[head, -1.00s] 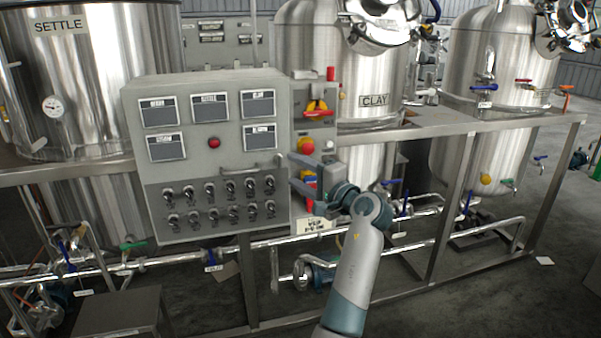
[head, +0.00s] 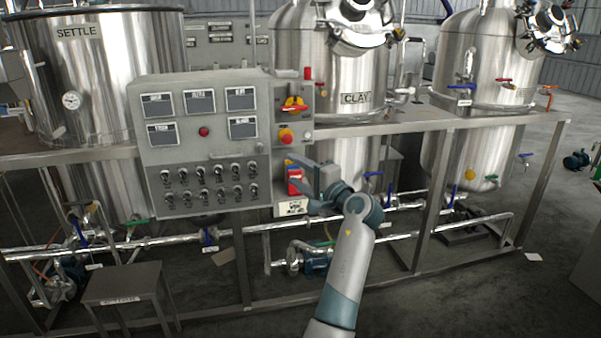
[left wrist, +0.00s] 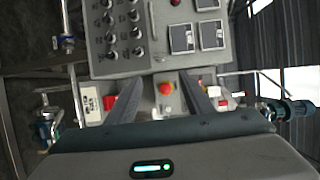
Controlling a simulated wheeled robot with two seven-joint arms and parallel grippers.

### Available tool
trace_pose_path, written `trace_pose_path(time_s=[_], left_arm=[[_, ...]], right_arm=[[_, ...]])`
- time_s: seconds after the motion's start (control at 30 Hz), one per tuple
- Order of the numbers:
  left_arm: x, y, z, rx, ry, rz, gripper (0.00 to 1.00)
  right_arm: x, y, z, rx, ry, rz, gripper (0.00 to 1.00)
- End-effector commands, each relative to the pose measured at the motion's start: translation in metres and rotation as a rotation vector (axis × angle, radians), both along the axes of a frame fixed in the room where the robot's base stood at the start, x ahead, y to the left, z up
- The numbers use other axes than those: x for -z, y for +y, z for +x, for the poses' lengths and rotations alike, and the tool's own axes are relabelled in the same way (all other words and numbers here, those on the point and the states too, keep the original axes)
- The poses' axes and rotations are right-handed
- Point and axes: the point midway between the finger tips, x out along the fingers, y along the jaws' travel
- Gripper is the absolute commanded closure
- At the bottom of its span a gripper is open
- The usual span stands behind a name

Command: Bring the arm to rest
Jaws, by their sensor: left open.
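My left gripper (head: 288,171) is open and empty in the head view, its fingers pointing left in front of the side strip of the control panel (head: 205,100). My left arm reaches up to it from the bottom of the picture. In the left wrist view the two dark fingers (left wrist: 161,78) stand apart, with a red button (left wrist: 166,88) on a yellow base showing between them. Whether the fingers touch anything is hard to tell, but a gap to the panel seems to show. My right gripper is not in view.
The panel carries several switches and a handle (head: 238,152). A steel frame rail (head: 420,124) runs in front of the SETTLE tank (head: 110,75) and CLAY tank (head: 325,75). Pipes run low behind my arm. A small step stool (head: 120,283) stands at lower left. The floor at lower right is clear.

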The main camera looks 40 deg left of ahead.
Motion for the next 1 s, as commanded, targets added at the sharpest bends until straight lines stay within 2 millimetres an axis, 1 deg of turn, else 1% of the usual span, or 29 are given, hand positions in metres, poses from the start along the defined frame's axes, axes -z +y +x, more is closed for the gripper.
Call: trace_pose_path(time_s=[0.4, 0.63, 0.73, 0.77, 0.87, 0.97, 1.0], left_arm=[[0.000, 0.001, 0.000, 0.000, 0.000, 0.000, 0.53], [0.000, 0.001, 0.000, 0.000, 0.000, 0.000, 0.53], [0.003, 0.000, 0.001, 0.006, 0.002, -0.002, 0.53], [0.006, 0.000, 0.002, 0.011, 0.003, -0.003, 0.53], [0.022, -0.004, 0.008, 0.043, 0.010, -0.012, 0.53], [0.051, -0.012, 0.017, 0.102, 0.022, -0.033, 0.53], [0.067, -0.016, 0.021, 0.133, 0.029, -0.046, 0.53]], right_arm=[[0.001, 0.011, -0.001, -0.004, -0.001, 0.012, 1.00], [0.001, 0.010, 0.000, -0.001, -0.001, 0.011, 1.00], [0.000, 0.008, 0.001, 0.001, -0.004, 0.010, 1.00], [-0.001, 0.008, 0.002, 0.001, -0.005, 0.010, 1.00], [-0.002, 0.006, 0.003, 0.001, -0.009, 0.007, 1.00], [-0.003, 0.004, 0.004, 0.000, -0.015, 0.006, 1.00], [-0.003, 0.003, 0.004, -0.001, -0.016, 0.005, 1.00]])
